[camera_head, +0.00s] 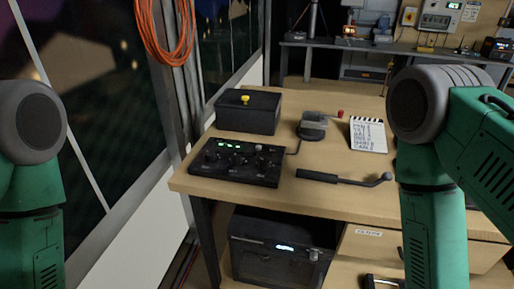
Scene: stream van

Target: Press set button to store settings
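A black control box (236,163) with several knobs and small green lights lies on the wooden desk near its left front corner. Behind it stands a taller black box (247,112) with a yellow button or knob (245,99) on top. I cannot read any label, so I cannot tell which control is the set button. My green and grey arm links show at the left and right edges of the head view. Neither gripper is in view, and neither arm touches the desk in this view.
On the desk are a black tool with a long handle (344,179), a small round-based device (312,126) and a notepad (367,134). My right arm hides the desk's right part. A dark unit (281,250) sits below. An orange cable (165,40) hangs at the left.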

